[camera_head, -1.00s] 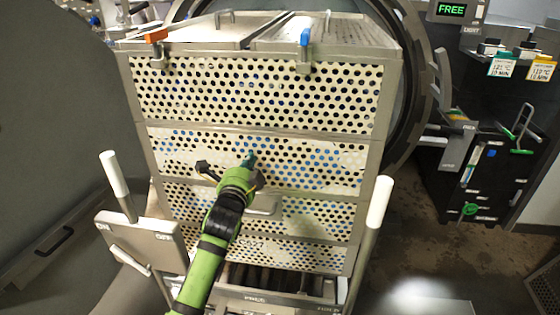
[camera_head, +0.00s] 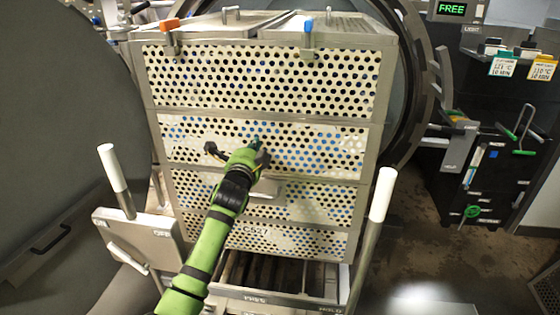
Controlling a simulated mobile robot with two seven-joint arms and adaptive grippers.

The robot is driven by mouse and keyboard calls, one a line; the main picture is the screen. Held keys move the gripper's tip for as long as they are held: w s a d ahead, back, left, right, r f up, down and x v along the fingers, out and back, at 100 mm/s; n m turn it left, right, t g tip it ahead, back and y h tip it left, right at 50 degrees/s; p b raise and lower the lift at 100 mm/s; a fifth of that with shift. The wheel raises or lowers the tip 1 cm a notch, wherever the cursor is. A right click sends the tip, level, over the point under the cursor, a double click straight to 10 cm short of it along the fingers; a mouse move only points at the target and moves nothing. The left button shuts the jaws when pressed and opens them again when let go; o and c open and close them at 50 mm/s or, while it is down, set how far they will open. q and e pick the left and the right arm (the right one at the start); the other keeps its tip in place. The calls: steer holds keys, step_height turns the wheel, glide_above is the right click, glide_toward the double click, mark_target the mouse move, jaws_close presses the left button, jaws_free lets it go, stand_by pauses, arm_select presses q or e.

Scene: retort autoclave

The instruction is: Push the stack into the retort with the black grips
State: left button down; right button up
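The stack (camera_head: 258,118) is several perforated metal tiers with lids on top. It stands upright on a trolley, in front of the retort's round opening (camera_head: 405,100). My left gripper (camera_head: 250,150) is at the front face of the stack, at the second tier from the top, and seems to touch it. A dark grip-like piece (camera_head: 213,151) shows just left of it; whether this is a finger or a grip on the stack is unclear. The fingertips are mostly hidden by my wrist. My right gripper is not in view.
The trolley has white-topped posts at left (camera_head: 112,168) and right (camera_head: 383,195); its front rail (camera_head: 275,302) reads FREE and HOLD. A large grey door (camera_head: 60,140) stands open at left. A dark panel with tags (camera_head: 490,160) is at right. Open floor (camera_head: 430,240) lies right of the trolley.

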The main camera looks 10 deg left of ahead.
arm_select(q)
steer(key=shift+w+r+b, duration=0.65)
steer(key=shift+w+b, duration=0.2)
steer(key=shift+b, duration=0.15)
steer(key=shift+w+f, duration=0.1)
steer(key=shift+w, duration=0.3)
steer(key=shift+p, duration=0.3)
steer(key=s+f+p, duration=0.1)
steer(key=s+p, duration=0.6)
steer(key=s, duration=0.1)
steer(key=shift+s, duration=0.35)
